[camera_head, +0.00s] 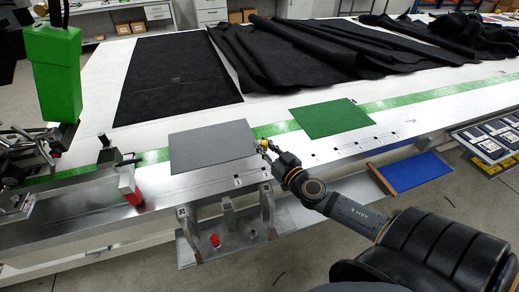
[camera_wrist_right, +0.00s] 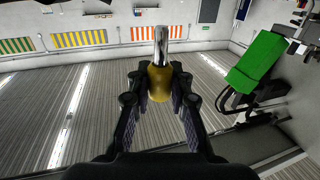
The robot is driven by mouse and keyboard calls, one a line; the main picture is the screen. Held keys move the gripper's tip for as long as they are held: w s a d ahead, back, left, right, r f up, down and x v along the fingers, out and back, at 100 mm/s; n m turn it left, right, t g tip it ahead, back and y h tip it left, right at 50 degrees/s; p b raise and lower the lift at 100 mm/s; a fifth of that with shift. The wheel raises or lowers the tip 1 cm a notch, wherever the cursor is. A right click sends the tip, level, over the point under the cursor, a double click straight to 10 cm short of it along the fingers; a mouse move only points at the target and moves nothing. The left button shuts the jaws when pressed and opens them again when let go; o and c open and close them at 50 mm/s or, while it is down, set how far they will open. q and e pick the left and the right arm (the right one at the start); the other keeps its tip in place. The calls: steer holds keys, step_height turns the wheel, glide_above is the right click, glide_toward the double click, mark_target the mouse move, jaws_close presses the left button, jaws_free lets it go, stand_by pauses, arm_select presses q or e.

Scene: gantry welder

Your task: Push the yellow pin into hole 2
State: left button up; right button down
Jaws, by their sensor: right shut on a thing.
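The yellow pin (camera_head: 264,143) is at the tips of my right gripper (camera_head: 266,150), beside the right edge of the grey sheet. In the right wrist view the pin has a yellow body (camera_wrist_right: 160,86) and a shiny metal end pointing away from me. My right gripper's fingers (camera_wrist_right: 160,92) are shut around the yellow body. Small dark holes and tiny labels (camera_head: 238,180) show along the table's front metal strip. My left gripper is not in view.
A grey sheet (camera_head: 212,146) and a green sheet (camera_head: 332,117) lie on the white table. Black fabric (camera_head: 320,55) covers its back. A green welder head (camera_head: 54,75) hangs at the left, above clamps. A blue tray (camera_head: 412,172) sits below the table's front edge.

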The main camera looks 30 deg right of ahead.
mark_target(264, 164)
steer(key=shift+w+f, duration=0.1)
steer(key=shift+w, duration=0.1)
steer(key=shift+s+f+b, duration=0.2)
steer(key=shift+f+b, duration=0.45)
steer(key=shift+f, duration=0.05)
step_height(264, 164, down, 3)
steer(key=shift+w+r+b, duration=0.1)
steer(key=shift+r+b, duration=0.05)
steer(key=shift+b, duration=0.95)
steer(key=shift+f+b, duration=0.3)
steer(key=shift+f, duration=0.1)
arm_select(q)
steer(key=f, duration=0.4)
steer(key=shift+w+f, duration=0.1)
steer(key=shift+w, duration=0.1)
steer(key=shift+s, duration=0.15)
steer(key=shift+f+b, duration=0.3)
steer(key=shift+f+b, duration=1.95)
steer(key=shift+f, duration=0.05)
arm_select(e)
steer(key=shift+f, duration=1.8)
